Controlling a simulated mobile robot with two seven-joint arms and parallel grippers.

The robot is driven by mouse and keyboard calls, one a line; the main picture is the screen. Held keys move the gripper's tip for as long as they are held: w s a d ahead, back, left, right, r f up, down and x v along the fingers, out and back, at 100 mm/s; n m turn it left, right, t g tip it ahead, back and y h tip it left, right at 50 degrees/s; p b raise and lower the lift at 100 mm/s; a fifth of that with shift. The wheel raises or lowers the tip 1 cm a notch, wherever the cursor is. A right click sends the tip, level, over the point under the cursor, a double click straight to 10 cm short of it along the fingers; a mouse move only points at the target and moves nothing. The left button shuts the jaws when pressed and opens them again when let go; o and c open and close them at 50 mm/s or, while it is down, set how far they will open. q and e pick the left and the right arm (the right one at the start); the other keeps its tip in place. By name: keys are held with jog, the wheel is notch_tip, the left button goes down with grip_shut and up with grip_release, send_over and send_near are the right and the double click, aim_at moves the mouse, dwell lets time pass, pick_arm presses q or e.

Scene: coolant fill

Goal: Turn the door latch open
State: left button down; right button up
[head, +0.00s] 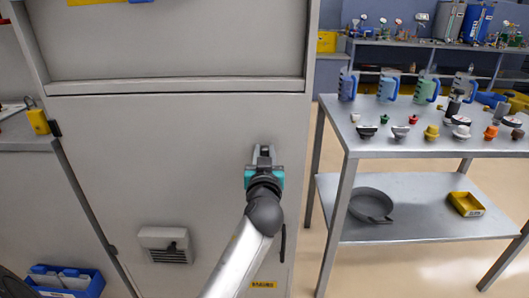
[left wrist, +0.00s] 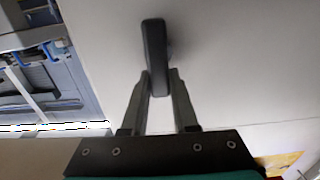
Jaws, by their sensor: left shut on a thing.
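The grey cabinet door (head: 180,150) fills the left and middle of the head view and is closed as far as I can see. My left gripper (head: 264,155) reaches to the door's right side. In the left wrist view, the fingers of my left gripper (left wrist: 158,95) are shut on the dark door latch (left wrist: 154,45). The latch handle runs up and down in that picture, its far end sticking out past the fingertips. In the head view the gripper mostly hides the latch. My right gripper is not in view.
A metal table (head: 400,145) right of the cabinet carries jugs and several small caps. Its lower shelf (head: 420,225) holds a grey pan (head: 370,204) and a yellow tray (head: 466,204). A vent box (head: 165,245) protrudes low on the door. Floor shows between cabinet and table.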

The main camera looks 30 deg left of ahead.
pick_arm(q)
jog(key=shift+w+d+m+p, duration=0.1)
jog(key=shift+m+p, duration=0.2)
jog(key=shift+m, duration=0.3)
jog(key=shift+w+d+m+p, duration=0.1)
jog(key=shift+d+m+p, duration=0.15)
jog(key=shift+m+p, duration=0.65)
jog(key=shift+w+d+f+m+p, duration=0.25)
jog(key=shift+f+m+p, duration=0.2)
jog(key=shift+m, duration=2)
jog(key=shift+w+d+f+m+p, duration=0.1)
jog(key=shift+d+f+m+p, duration=0.25)
jog(key=shift+m, duration=2.15)
jog(key=shift+w+d+f+m+p, duration=0.2)
jog(key=shift+f+m+p, duration=0.3)
jog(key=shift+m, duration=1.95)
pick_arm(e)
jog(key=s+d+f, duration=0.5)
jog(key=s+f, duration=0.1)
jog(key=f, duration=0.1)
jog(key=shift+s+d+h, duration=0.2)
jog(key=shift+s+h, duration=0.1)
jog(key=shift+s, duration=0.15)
pick_arm(q)
jog(key=c, duration=0.7)
grip_release()
